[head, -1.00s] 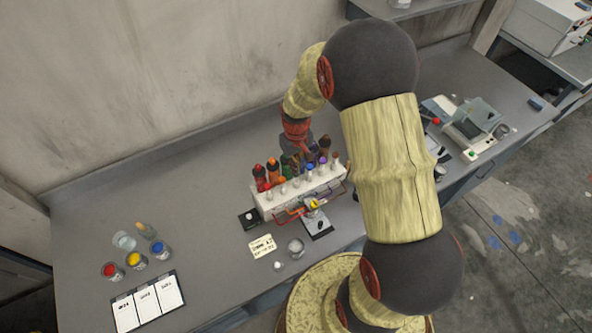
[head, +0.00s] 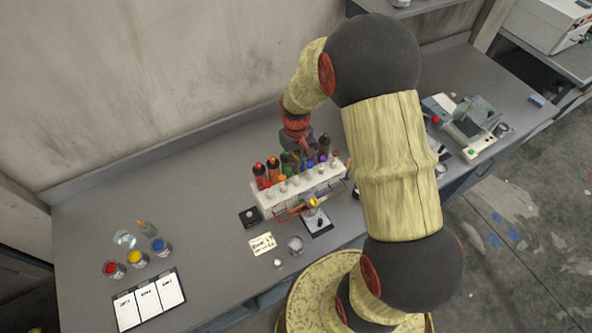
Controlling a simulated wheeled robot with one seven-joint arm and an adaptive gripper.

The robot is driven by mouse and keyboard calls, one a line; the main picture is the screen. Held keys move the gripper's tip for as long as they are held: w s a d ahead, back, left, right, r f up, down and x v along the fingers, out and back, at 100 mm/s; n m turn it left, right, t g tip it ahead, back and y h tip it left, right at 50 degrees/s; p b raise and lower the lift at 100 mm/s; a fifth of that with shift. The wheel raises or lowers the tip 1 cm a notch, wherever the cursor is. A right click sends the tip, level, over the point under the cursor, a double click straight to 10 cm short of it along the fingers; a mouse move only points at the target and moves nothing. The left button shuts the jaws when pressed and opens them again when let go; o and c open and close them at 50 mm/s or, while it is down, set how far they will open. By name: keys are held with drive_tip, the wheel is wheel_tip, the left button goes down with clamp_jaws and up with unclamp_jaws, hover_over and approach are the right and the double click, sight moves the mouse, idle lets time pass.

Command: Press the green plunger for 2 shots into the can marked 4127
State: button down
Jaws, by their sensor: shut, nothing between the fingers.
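The dispenser rack (head: 268,205) is a white bar on the bench, with a row of coloured canisters behind it. The green plunger or canister (head: 288,158) stands near the middle of the row, partly hidden. My gripper (head: 306,146) is shut and empty, just above and behind the middle of the row. Its fingertips are small and partly hidden, so I cannot tell whether they touch anything. A small yellow-topped item (head: 313,203) is in front of the rack, above a small scale (head: 318,223). I cannot read 4127 on any can.
A note card (head: 262,244) and a small pot (head: 295,244) lie before the rack. Bench instruments (head: 470,122) stand at the right.

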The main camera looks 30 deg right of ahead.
drive_tip(key=shift+f+b, duration=1.15)
drive_tip(key=shift+f, duration=0.65)
drive_tip(key=shift+r, duration=0.1)
drive_tip(key=shift+r+p, duration=1.2)
drive_tip(key=shift+r, duration=0.7)
drive_tip(key=shift+r+p, duration=1.5)
drive_tip(key=shift+r, duration=1.05)
